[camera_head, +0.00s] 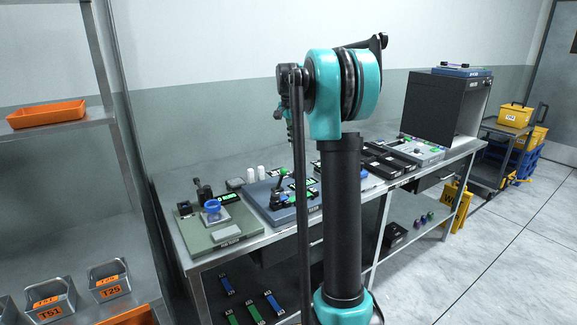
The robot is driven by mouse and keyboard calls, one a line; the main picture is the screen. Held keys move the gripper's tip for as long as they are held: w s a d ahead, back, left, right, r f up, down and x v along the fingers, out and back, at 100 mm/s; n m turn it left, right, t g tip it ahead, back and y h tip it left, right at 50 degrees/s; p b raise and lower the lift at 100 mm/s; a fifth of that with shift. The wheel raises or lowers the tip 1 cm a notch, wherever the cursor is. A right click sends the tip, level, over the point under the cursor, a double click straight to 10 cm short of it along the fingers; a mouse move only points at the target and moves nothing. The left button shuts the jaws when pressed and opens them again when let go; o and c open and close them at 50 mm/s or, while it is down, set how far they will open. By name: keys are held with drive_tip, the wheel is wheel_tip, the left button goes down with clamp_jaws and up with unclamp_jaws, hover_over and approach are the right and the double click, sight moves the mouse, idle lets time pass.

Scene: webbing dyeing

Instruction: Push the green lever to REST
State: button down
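A blue-grey base plate (262,213) lies on the long steel bench and carries a dark lever mechanism (281,198). A small green tip shows at the top of this lever, and green labels sit beside it. The lever leans slightly; its marked position is too small to read. My arm rises in front of the bench and covers part of the plate's right side. My gripper cannot be made out in this view, so no contact with the lever shows.
A grey-green plate (216,232) with a blue round part sits left on the bench (190,262). Black trays (385,160) and a black cabinet (437,105) stand farther right. A shelf with an orange tray (47,113) is at left.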

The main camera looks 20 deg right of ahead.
idle(0.3)
drive_tip(key=f, duration=0.6)
drive_tip(key=w+d+f, duration=0.1)
drive_tip(key=f, duration=0.2)
drive_tip(key=shift+s+a+f, duration=0.1)
drive_tip(key=shift+s+a, duration=0.25)
drive_tip(key=shift+a, duration=0.25)
drive_tip(key=shift+s+a+f, duration=0.1)
drive_tip(key=shift+s+a, duration=0.2)
drive_tip(key=shift+a, duration=0.25)
drive_tip(key=shift+s+a+r, duration=0.1)
drive_tip(key=shift+s+a, duration=0.15)
drive_tip(key=shift+a, duration=0.2)
drive_tip(key=shift+a, duration=0.1)
